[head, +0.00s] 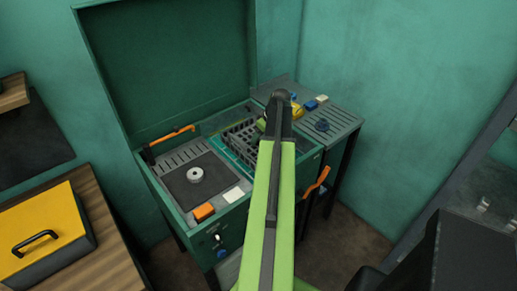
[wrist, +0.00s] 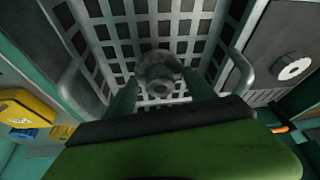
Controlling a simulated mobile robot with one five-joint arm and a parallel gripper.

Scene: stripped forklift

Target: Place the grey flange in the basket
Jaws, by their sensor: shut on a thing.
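My gripper (wrist: 155,88) is shut on the grey flange (wrist: 160,72), a dark grey round part with a hole, seen between the green fingers in the wrist view. The basket (wrist: 95,22), a grey wire grid with side handles, lies behind and below the flange in that view. Its height above the basket floor is hard to judge. In the head view the basket (head: 236,138) sits in the green workbench, partly hidden by my arm. My gripper (head: 264,124) is mostly hidden there, over the basket's far right side, and the flange is not visible.
A raised lid (head: 165,65) stands behind.

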